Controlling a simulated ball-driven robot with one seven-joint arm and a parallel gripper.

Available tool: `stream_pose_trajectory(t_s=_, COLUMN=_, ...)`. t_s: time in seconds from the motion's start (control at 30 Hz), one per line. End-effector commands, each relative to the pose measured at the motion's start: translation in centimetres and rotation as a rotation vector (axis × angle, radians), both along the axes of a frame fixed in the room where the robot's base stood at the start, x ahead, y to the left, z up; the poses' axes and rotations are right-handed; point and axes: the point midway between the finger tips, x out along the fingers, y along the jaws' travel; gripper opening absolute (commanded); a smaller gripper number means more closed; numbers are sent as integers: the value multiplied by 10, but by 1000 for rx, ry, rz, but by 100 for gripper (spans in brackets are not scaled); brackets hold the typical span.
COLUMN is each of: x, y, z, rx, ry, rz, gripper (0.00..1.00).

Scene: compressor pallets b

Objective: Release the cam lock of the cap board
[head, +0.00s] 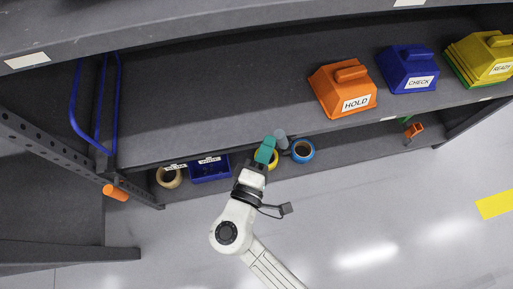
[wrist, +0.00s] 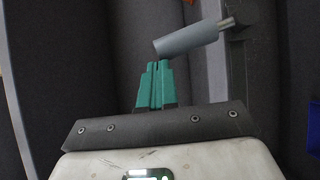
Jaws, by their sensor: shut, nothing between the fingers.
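My gripper (head: 265,150) has teal fingers and reaches up to the front edge of the shelf. In the wrist view the fingers (wrist: 156,84) are together with nothing between them. A grey cylinder (wrist: 187,38) on a thin pin lies tilted just beyond the fingertips; I cannot tell whether they touch. It also shows in the head view (head: 280,138), right beside the fingertips. It looks like a lever grip, but neither view clearly shows that it is the cam lock. No cap board can be clearly made out.
Orange HOLD (head: 343,88), blue CHECK (head: 407,69) and yellow READY (head: 481,60) boxes stand on the shelf. Below are a blue bin (head: 210,172) and tape-like rings, one blue (head: 303,151). An orange grip (head: 116,192) sticks out at left. The floor in front is clear.

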Motion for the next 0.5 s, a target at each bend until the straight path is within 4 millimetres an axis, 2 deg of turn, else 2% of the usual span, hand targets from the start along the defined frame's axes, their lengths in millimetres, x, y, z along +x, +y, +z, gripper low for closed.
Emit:
stream_pose_trajectory(t_s=0.1, x=3, y=-13, z=11, rx=108, ry=30, rz=-3, gripper=0)
stream_pose_trajectory(t_s=0.5, x=15, y=-53, z=22, rx=465, ry=132, rz=-3, gripper=0)
